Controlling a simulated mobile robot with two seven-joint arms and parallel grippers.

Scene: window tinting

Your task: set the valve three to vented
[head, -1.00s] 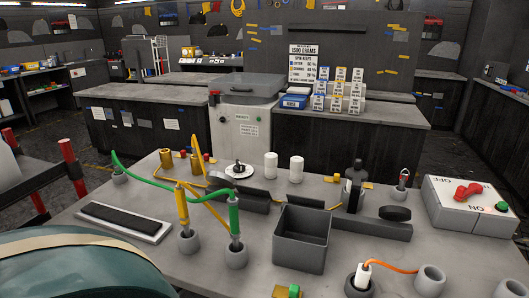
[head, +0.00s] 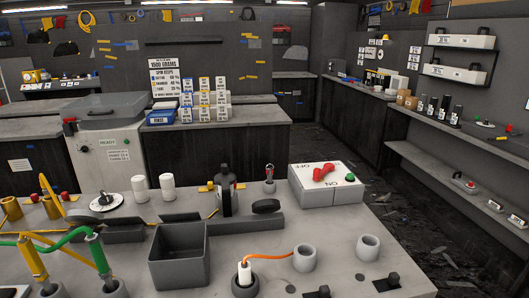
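I cannot identify valve three by any label in the head view. Two small black fittings, a right one (head: 388,281) and a left one (head: 318,292), sit at the table's near edge; the left one is cut off by the frame, and I cannot tell whether they are valves. A light grey switch box (head: 327,190) marked ON and OFF, with a red handle (head: 327,173) and a green button, stands at the table's back right. Neither of my grippers is in view.
The grey table (head: 350,230) holds an open dark bin (head: 179,255), a grey cup (head: 304,257), a white plug with an orange cord (head: 245,273) and green and yellow tools at left. A wall shelf (head: 450,170) runs along the right. Dark floor lies between.

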